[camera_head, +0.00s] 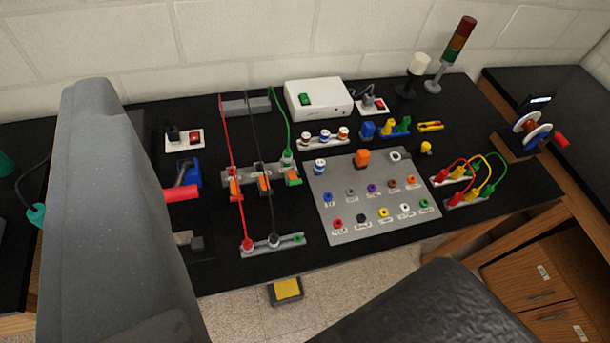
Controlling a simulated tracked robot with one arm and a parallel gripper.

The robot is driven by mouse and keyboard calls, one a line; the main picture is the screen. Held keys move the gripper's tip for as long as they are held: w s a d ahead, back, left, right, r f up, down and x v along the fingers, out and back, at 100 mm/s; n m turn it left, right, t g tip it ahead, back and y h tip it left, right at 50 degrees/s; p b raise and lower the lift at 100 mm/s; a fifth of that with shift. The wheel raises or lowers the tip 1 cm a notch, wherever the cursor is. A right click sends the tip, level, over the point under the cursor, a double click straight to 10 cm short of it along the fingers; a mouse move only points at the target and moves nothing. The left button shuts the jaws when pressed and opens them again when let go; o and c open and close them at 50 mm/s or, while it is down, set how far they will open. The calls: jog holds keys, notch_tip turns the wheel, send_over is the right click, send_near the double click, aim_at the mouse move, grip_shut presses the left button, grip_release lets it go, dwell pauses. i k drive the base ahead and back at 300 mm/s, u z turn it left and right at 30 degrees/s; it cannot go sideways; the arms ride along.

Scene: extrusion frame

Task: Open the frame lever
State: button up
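No lever is plainly marked as the frame lever. The likeliest is a red handle (181,194) on a blue body (188,172), on the black bench at left centre. The red handle sticks out toward the lower left, and its near end meets the edge of a large grey part of mine that fills the left of the view. That part stands in front of the bench and hides what lies behind it. A dark rounded part, probably mine too, covers the bottom right. I cannot make out my fingertips, or whether anything is held.
The black bench (445,103) carries a grey panel of coloured sockets (375,187), a white box (318,99), red and black cables strung across clamps, and a signal tower (450,55) at the back. A reel with a red handle (532,132) stands right. A yellow-topped pedal (287,289) lies on the floor.

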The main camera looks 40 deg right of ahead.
aim_at(295, 180)
jog(key=i, duration=1)
